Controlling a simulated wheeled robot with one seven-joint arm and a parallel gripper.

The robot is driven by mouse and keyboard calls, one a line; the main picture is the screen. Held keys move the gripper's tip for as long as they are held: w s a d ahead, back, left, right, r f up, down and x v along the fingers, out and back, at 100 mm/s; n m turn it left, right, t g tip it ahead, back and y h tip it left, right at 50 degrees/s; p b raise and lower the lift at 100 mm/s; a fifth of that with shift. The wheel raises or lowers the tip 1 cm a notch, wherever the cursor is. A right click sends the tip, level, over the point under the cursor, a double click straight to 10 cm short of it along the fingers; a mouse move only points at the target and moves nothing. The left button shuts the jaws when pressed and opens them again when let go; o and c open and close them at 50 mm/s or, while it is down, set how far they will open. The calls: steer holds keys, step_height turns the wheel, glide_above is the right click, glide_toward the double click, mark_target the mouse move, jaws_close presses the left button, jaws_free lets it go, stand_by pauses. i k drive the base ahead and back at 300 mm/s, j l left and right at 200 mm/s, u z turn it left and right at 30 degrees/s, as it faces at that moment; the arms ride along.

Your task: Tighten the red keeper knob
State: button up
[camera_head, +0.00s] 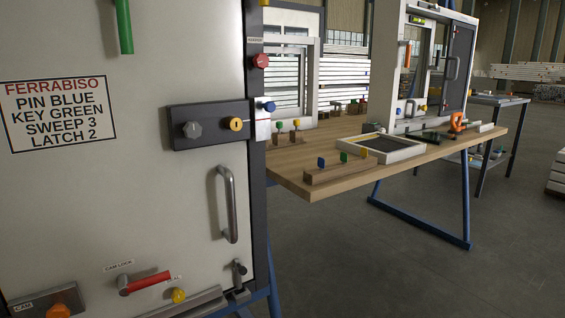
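The red keeper knob (261,61) is at the upper right edge of the large light-grey door panel (130,210), just below a small label (255,40) that seems to read "KEEPER". It sticks out to the right of the panel's dark edge strip. I cannot tell from here how tight it is. A blue knob (266,107) sits below it, beside a dark lock plate (210,124) with a grey knob (192,129) and a yellow knob (235,124). My gripper is not in this view.
A bar handle (228,204), a red cam-lock lever (145,283), a yellow knob (179,295) and a green handle (124,26) stick out from the panel. A wooden workbench (440,150) with frames and small parts stands to the right. The floor (400,270) in front of it is clear.

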mark_target(260, 61)
steer(key=u, duration=1.2)
steer(key=k+l+u, duration=0.2)
steer(key=l+u, duration=0.25)
steer(key=l, duration=0.15)
steer(key=k+j, duration=0.05)
